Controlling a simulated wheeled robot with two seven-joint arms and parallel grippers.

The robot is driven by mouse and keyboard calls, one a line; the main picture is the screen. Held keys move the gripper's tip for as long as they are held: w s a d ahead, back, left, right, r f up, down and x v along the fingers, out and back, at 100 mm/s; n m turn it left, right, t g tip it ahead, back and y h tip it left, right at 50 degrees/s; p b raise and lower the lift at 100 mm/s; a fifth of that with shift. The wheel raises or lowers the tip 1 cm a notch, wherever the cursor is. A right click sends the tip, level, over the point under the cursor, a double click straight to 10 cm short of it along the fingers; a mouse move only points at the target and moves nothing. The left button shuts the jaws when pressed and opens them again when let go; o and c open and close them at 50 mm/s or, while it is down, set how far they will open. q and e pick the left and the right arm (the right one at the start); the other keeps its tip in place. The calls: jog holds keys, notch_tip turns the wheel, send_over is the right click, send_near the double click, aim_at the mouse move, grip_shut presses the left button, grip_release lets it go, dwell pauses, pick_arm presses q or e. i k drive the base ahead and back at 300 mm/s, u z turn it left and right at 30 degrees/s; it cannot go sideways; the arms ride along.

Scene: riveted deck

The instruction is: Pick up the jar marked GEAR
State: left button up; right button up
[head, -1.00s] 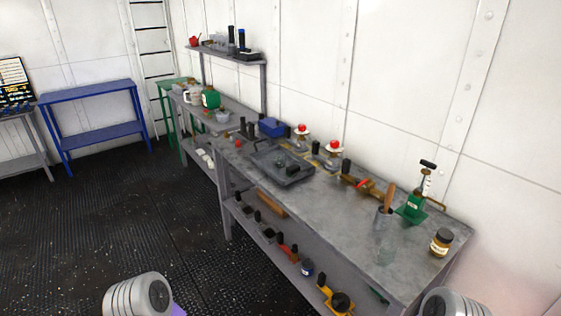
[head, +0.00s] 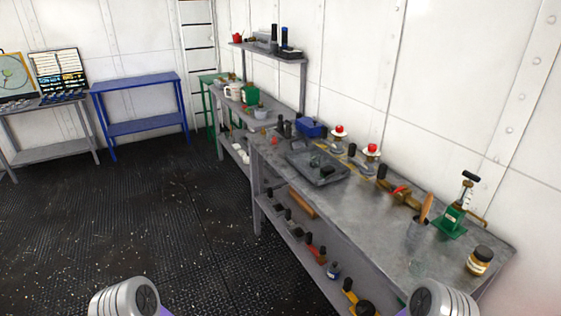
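An amber jar (head: 480,261) with a dark lid and a pale label stands upright near the right end of the grey workbench (head: 405,240). The label's writing is too small to read, so I cannot tell whether it says GEAR. A small dark blue jar (head: 333,271) with a pale label stands on the bench's lower shelf. Rounded grey parts of my two arms show at the bottom edge, one left of centre and one at the right. Neither gripper is in view.
On the bench are a grey tray (head: 318,168), a green hand pump (head: 454,217), a cup with a wooden handle (head: 420,228) and two red-topped items. A blue table (head: 135,82) stands at the back left. The dark floor left of the bench is clear.

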aim_at(315, 160)
jog(key=u, duration=1)
jog(key=i, duration=3.2)
jog(key=z, duration=2.1)
